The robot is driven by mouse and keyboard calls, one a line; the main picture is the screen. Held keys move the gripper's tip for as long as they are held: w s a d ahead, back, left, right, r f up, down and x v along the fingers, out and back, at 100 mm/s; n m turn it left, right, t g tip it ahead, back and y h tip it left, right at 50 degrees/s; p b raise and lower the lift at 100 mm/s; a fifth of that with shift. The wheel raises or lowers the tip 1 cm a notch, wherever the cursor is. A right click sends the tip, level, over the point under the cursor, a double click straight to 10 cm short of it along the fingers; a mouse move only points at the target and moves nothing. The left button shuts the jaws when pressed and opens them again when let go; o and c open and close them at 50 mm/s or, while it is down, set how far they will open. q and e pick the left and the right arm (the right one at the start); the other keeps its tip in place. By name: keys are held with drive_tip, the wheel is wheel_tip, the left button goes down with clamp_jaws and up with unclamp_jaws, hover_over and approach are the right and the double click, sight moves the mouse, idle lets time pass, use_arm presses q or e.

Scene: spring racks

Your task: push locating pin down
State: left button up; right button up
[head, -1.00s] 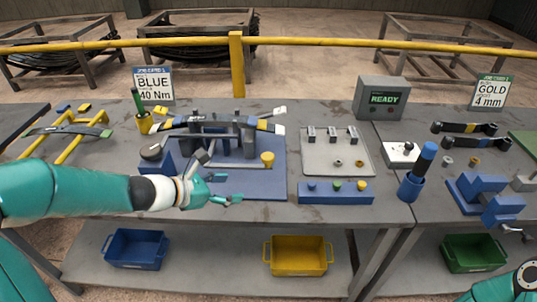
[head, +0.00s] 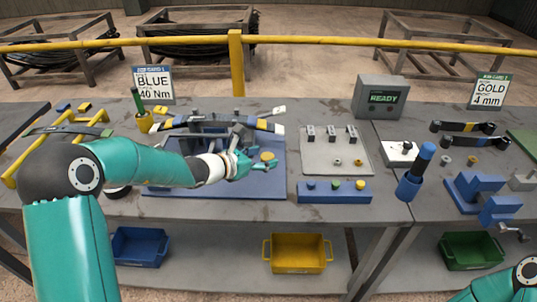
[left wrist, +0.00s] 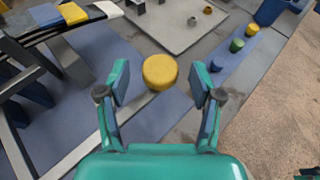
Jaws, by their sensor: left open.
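The locating pin, taken to be the yellow round-headed piece (head: 267,157), stands at the right side of the blue fixture plate (head: 262,188). In the left wrist view the yellow head (left wrist: 160,72) shows from above, between and just beyond the fingertips. My left gripper (head: 243,163) is open and empty, just left of the yellow head in the head view. In the left wrist view its two teal fingers (left wrist: 160,88) are spread wider than the head. Contact with the pin cannot be told. My arm hides part of the fixture. My right gripper is out of view.
A striped leaf spring (head: 262,124) lies across the fixture behind my gripper. A blue block (head: 335,198) with blue, green and yellow knobs is to the right, before a grey plate (head: 325,165). A blue-handled tool (head: 424,160) stands farther right. The READY box (head: 381,97) is behind.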

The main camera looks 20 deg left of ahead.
use_arm(q)
drive_tip(key=shift+x, duration=1.25)
clamp_jaws()
